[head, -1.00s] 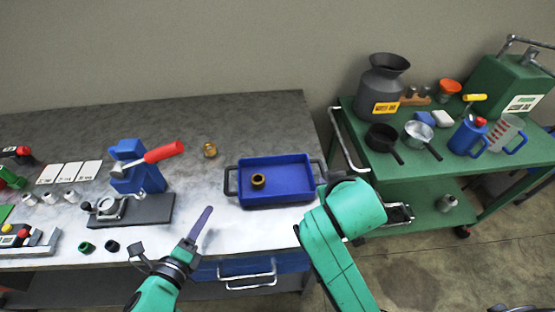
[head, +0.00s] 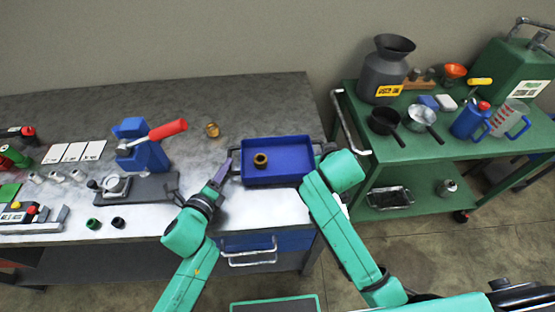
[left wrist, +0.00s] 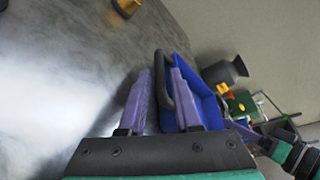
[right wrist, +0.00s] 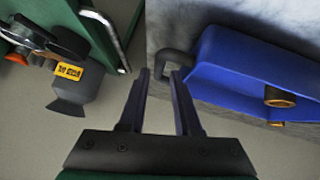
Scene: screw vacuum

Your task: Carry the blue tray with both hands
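The blue tray (head: 285,172) lies on the table's right end, with a dark handle at each short side and a brass ring (head: 261,160) inside. My left gripper (head: 221,172) is at the tray's left handle. In the left wrist view the purple fingers (left wrist: 163,95) are apart, with the handle (left wrist: 163,75) in the gap, closer to the right finger. I cannot tell whether they touch. In the right wrist view my right gripper (right wrist: 162,90) is open, with the right handle (right wrist: 172,62) just beyond its fingertips. My arm hides this gripper in the head view.
A blue press with a red lever (head: 147,150) and a brass part (head: 212,130) stand left of the tray. A green cart (head: 440,148) stands to the right, with a metal rail (head: 350,122) facing my right arm and cans and pans on top. Drawers (head: 262,243) sit below the table.

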